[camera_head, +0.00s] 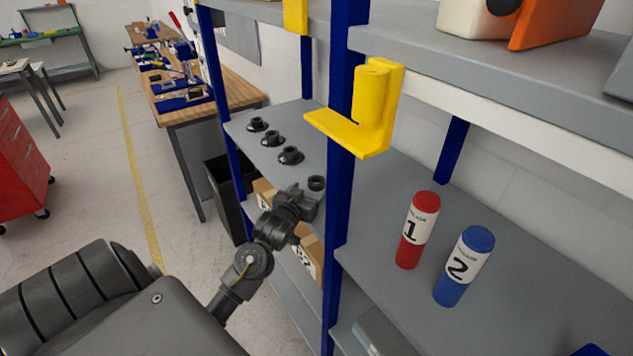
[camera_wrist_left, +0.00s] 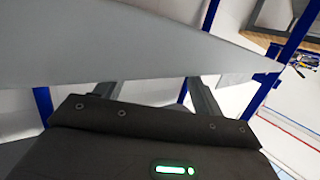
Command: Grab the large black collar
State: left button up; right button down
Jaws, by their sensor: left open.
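Black collars stand in a slanting row on the grey shelf. The far collar (camera_head: 257,124), middle collar (camera_head: 272,140) and near collar (camera_head: 291,156) have wide bases and raised necks. A further black ring-like collar (camera_head: 316,183) sits closest to my left gripper (camera_head: 308,200); I cannot tell which is the large one. The gripper is at the shelf's front edge, just on the near side of that ring, and looks empty. In the left wrist view its two fingers (camera_wrist_left: 153,90) are spread apart, with a grey panel hiding their far ends. No collar shows there.
A blue post (camera_head: 338,200) stands just right of my gripper, with a yellow bracket (camera_head: 372,105) above. Red bottle 1 (camera_head: 418,230) and blue bottle 2 (camera_head: 463,266) stand on the right shelf. Cardboard boxes (camera_head: 310,254) sit below my gripper. A dark bin (camera_head: 228,200) stands left.

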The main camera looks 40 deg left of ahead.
aim_at(313, 186)
pick_arm(q)
jog(key=p+x, duration=0.1)
jog(key=x, duration=0.2)
jog(key=shift+w+p, duration=0.35)
jog(key=shift+w, duration=0.05)
jog(key=shift+w+f, duration=0.15)
jog(key=shift+w, duration=0.15)
jog(key=c, duration=0.9)
jog(key=shift+c, duration=0.9)
jog(key=shift+s, duration=0.1)
